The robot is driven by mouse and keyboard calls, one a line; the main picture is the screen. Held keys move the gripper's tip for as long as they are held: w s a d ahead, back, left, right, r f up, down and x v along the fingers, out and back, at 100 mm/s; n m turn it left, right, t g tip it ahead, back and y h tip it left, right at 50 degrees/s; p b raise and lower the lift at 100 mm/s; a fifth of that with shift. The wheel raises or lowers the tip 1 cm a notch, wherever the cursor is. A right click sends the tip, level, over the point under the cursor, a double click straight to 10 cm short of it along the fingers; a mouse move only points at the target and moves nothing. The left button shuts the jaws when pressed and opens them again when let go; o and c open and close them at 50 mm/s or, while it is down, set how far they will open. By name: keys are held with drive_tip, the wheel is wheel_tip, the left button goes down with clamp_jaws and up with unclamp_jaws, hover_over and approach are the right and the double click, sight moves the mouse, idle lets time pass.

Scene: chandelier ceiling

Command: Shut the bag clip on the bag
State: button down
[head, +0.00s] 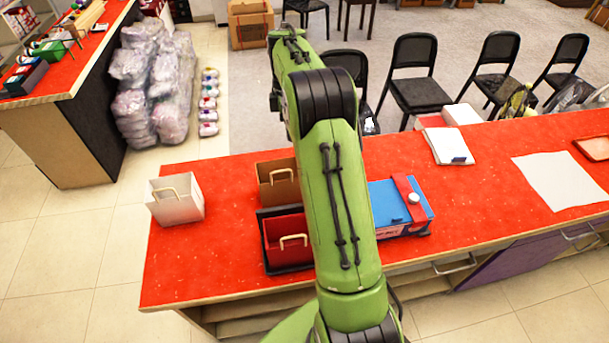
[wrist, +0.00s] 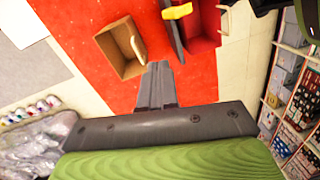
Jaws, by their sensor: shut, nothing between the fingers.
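My gripper (wrist: 158,72) is shut and empty in the wrist view, above the counter beside the open brown bag (wrist: 108,57); it is hidden in the head view. The brown bag (head: 275,172), with a pale handle, also shows in the head view. A red bag (head: 284,229) with a pale handle stands in front of it, in a black holder (head: 265,262). A white bag (head: 178,208) stands apart at the left. A small yellow piece (wrist: 177,11) shows at the black wall by the red bag (wrist: 201,32); I cannot tell whether it is the clip.
My green arm crosses the counter and hides part of it. A blue box (head: 385,207) with a red strap stands to the right on the red counter (head: 490,185). Papers (head: 447,148) lie farther right. Chairs (head: 415,80) stand behind. The counter's left end has free room.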

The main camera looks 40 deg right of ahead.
drive_tip(key=shift+n+g+y, duration=0.3)
drive_tip(key=shift+n, duration=0.4)
drive_tip(key=d+f, duration=0.2)
drive_tip(key=f, duration=0.1)
drive_tip(key=d+f, duration=0.1)
drive_tip(key=shift+w+f, duration=0.15)
drive_tip(key=shift+w, duration=0.25)
drive_tip(key=s+a+f+p, duration=0.1)
drive_tip(key=s+f, duration=0.4)
drive_tip(key=f, duration=0.6)
drive_tip(key=shift+a+f, duration=0.25)
drive_tip(key=shift+a, duration=0.4)
drive_tip(key=shift+s+b, duration=0.1)
drive_tip(key=shift+b, duration=0.35)
